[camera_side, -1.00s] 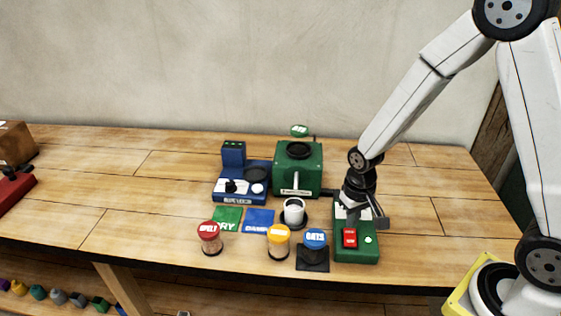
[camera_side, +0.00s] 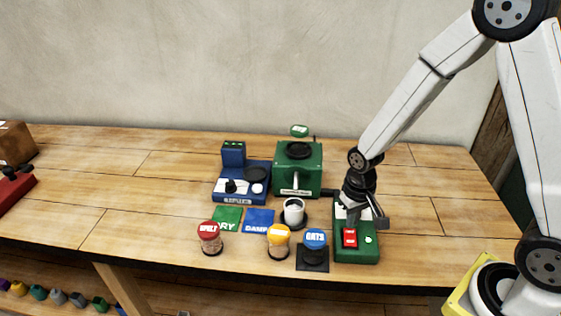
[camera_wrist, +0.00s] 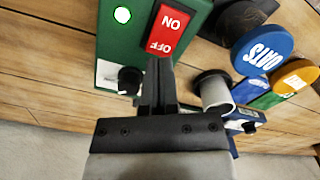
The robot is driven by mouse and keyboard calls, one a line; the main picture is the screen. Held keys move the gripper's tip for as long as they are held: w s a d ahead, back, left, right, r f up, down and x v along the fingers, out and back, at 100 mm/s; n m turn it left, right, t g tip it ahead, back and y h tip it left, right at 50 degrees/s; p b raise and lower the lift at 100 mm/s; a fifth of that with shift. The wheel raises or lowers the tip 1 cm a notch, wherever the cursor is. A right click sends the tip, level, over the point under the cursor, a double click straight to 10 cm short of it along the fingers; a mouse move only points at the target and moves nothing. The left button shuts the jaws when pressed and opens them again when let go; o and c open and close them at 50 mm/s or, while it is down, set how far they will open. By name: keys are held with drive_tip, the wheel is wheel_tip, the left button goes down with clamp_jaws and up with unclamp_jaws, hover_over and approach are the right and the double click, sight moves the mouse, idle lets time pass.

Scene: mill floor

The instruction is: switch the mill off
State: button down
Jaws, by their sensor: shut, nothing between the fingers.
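The green mill (camera_side: 312,168) with a black round top stands at the back middle of the bench. To its front right lies a green control box (camera_side: 357,256). It carries a red rocker switch (camera_side: 350,238) and a lit green lamp (camera_side: 368,240). In the wrist view the rocker (camera_wrist: 172,28) reads ON and OFF, and the lamp (camera_wrist: 122,15) glows beside it. My gripper (camera_side: 353,218) is shut and empty, pointing down over the box. In the wrist view its fingertips (camera_wrist: 160,62) are at the OFF end of the rocker; I cannot tell whether they touch it.
A black knob (camera_wrist: 130,80) is close beside my fingers on the box. Left of the box are an oats jar (camera_side: 315,240), a yellow-lidded jar (camera_side: 278,242), a white cup (camera_side: 293,212) and a red-lidded spelt jar (camera_side: 209,238). A blue scale-like device (camera_side: 240,185) stands farther left.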

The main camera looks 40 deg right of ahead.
drive_tip(key=shift+f, duration=1.25)
idle(1.1)
drive_tip(key=shift+r, duration=3.55)
drive_tip(key=shift+s+r, duration=0.1)
drive_tip(key=s+r+n+t, duration=0.2)
drive_tip(key=s+r+n, duration=0.1)
drive_tip(key=s, duration=0.2)
drive_tip(key=shift+a+r+t, duration=0.2)
drive_tip(key=shift+r+t, duration=0.05)
drive_tip(key=shift+t, duration=0.05)
